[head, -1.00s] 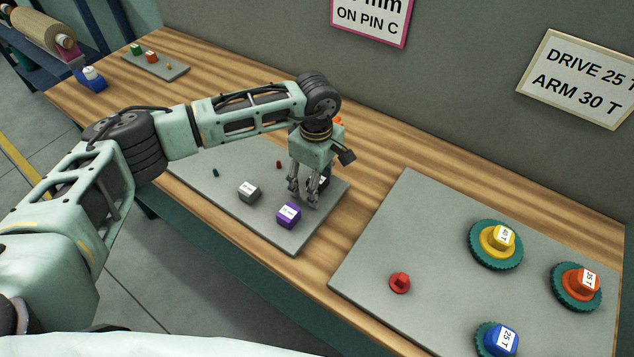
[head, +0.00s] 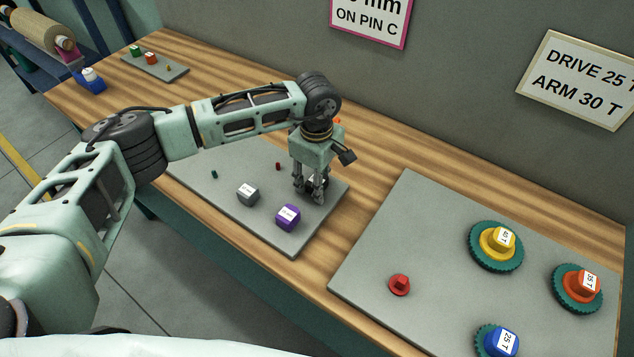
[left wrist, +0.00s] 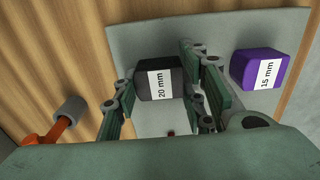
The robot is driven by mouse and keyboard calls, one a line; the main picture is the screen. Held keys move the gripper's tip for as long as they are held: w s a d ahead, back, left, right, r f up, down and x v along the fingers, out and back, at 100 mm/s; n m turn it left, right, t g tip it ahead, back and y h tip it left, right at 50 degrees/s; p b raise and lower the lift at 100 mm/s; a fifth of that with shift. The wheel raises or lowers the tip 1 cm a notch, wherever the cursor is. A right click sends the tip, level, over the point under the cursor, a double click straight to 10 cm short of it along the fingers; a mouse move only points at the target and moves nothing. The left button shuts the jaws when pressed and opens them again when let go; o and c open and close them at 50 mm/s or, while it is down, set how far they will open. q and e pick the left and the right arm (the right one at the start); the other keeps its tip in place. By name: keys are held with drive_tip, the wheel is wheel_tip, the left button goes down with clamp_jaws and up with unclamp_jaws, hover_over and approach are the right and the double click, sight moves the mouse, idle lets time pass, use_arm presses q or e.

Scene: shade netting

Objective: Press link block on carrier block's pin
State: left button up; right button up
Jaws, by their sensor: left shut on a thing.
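My left gripper (head: 311,196) points down at the right side of the grey plate (head: 284,243). It is shut on a black block labelled 20 mm, which shows between the fingers in the left wrist view (left wrist: 160,79) and is mostly hidden in the head view. A purple block labelled 15 mm (head: 288,217) stands beside the gripper and also shows in the left wrist view (left wrist: 257,70). A grey labelled block (head: 248,194) is left of it. Small teal (head: 214,174) and red (head: 278,166) pieces are on the plate. No label names a link or carrier block. My right gripper is out of view.
A larger grey plate (head: 380,255) at right holds a red peg (head: 400,285) and gears with yellow (head: 496,242), orange (head: 577,288) and blue (head: 497,341) hubs. A small plate (head: 173,74) lies far left. An orange-handled thing (left wrist: 50,128) lies beside the gripper. Signs hang behind.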

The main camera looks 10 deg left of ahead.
use_arm(q)
drive_tip(key=shift+s+r, duration=0.15)
drive_tip(key=shift+r, duration=0.05)
clamp_jaws()
drive_tip(key=shift+r, duration=0.25)
drive_tip(key=shift+r, duration=0.1)
drive_tip(key=shift+r+p, duration=0.4)
drive_tip(key=shift+r, duration=0.15)
drive_tip(key=shift+s+a+r, duration=0.1)
drive_tip(key=shift+s+r, duration=0.05)
drive_tip(key=shift+r, duration=0.3)
drive_tip(key=shift+s+a+r, duration=0.1)
drive_tip(key=shift+r, duration=0.3)
drive_tip(key=shift+w+d+r+p, duration=0.1)
drive_tip(key=shift+w+r+p, duration=0.1)
drive_tip(key=shift+r+p, duration=0.4)
drive_tip(key=shift+r, duration=0.1)
drive_tip(key=shift+r, duration=0.1)
drive_tip(key=shift+r+p, duration=0.45)
drive_tip(key=shift+r, duration=1.5)
